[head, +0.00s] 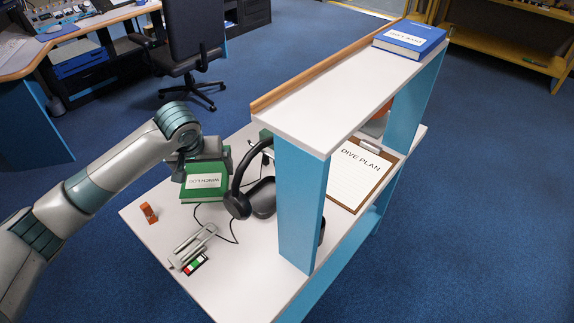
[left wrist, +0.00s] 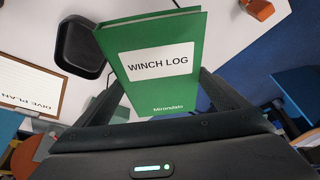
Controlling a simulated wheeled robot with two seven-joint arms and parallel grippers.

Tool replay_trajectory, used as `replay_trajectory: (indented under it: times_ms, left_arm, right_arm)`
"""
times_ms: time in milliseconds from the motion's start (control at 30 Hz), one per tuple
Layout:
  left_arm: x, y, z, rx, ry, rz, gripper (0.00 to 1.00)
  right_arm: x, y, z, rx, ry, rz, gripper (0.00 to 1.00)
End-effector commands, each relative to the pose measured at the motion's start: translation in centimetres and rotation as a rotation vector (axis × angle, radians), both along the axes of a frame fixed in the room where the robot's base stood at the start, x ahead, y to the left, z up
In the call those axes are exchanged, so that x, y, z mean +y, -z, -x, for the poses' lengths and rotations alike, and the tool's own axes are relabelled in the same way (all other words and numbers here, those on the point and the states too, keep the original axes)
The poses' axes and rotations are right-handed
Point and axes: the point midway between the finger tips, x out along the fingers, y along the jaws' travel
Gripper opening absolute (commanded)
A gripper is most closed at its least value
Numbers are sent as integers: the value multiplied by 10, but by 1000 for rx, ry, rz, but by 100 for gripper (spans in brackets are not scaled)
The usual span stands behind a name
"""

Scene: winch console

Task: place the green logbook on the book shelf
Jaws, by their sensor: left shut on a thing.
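The green logbook (head: 204,186), labelled WINCH LOG, is at the back left of the white desk. My left gripper (head: 203,160) is shut on its far end, and the gripper hides that end. In the left wrist view the green logbook (left wrist: 157,55) sits between the two dark fingers (left wrist: 165,95) with its cover facing the camera. I cannot tell whether it touches the desk or is just above it. The book shelf (head: 335,90) is the raised white board on blue uprights, with a wooden strip along its back edge. A blue book (head: 408,40) lies at its far end. My right gripper is not in view.
Black headphones (head: 240,195) stand right beside the logbook, with a cable on the desk. A DIVE PLAN clipboard (head: 362,175) lies under the shelf. A small orange object (head: 149,213) and a grey device (head: 192,245) are on the desk (head: 240,285). The near shelf top is clear.

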Motion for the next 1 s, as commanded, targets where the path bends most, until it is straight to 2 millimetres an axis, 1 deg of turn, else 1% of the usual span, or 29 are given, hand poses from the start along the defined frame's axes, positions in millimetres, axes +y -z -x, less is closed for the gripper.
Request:
replay_trajectory:
  times_ms: [167,267,367,467,533,633,767,1000]
  left_arm:
    - [0,0,0,-1,-1,0,61]
    - [1,6,0,0,-1,-1,61]
    - [1,18,0,1,-1,-1,61]
    - [1,34,0,2,-2,-1,61]
    - [1,44,0,1,-1,-2,61]
    - [1,55,0,0,-1,-1,61]
    - [0,61,0,-2,0,1,61]
    - [0,62,0,-2,0,1,61]
  right_arm:
    - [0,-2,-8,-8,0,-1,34]
    - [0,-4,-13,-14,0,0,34]
    - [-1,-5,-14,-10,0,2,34]
    - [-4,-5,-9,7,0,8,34]
    - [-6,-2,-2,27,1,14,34]
    - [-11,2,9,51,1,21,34]
    - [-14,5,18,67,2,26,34]
    - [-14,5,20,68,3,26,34]
